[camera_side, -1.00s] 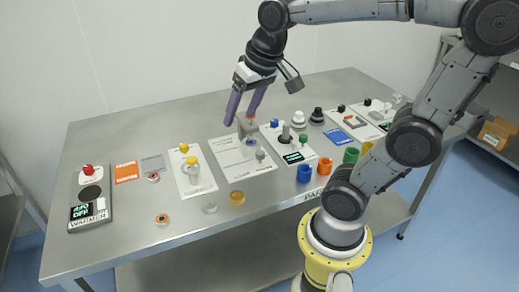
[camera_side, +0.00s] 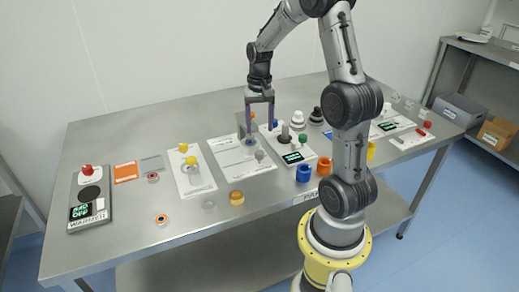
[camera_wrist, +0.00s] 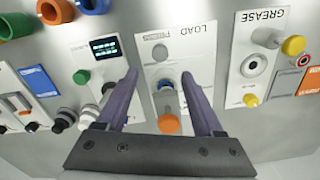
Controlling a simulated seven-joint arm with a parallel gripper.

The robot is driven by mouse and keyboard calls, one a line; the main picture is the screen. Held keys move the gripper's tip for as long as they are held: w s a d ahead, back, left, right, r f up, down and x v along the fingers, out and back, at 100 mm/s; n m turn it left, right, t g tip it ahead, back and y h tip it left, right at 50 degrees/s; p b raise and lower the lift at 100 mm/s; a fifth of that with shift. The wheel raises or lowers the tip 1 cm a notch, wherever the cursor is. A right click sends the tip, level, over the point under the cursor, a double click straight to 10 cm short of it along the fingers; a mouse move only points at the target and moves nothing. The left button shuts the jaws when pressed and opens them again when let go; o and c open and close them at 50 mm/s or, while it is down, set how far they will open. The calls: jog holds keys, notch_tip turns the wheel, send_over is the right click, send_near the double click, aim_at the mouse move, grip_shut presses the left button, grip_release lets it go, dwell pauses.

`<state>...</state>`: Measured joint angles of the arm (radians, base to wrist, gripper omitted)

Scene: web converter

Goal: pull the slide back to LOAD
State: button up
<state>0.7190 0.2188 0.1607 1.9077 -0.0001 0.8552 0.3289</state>
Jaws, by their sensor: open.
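The white LOAD panel (camera_side: 228,160) lies mid-table; its LOAD lettering reads upside down on the panel in the wrist view (camera_wrist: 200,62). A grey upright slide block (camera_side: 241,130) stands at the panel's far end. In the wrist view the grey block (camera_wrist: 168,104) carries an orange knob (camera_wrist: 168,124), with a blue round part (camera_wrist: 165,85) just beyond it. My gripper (camera_side: 260,127) points down at the block. Its two purple fingers are open, one on each side of the block in the wrist view (camera_wrist: 160,78), with visible gaps. Whether they reach down to block height is unclear.
A grey round knob (camera_side: 260,155) stands on the same panel. To the right is a panel with a green display (camera_side: 293,157) and a green knob (camera_side: 303,138); to the left, the GREASE panel with yellow knobs (camera_side: 192,160). Blue (camera_side: 304,173) and orange (camera_side: 324,166) cups stand near the front edge.

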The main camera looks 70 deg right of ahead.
aim_at(259, 152)
notch_tip(259, 152, down, 10)
jog(key=shift+r, duration=0.2)
grip_shut()
dwell(0.4)
dwell(1.1)
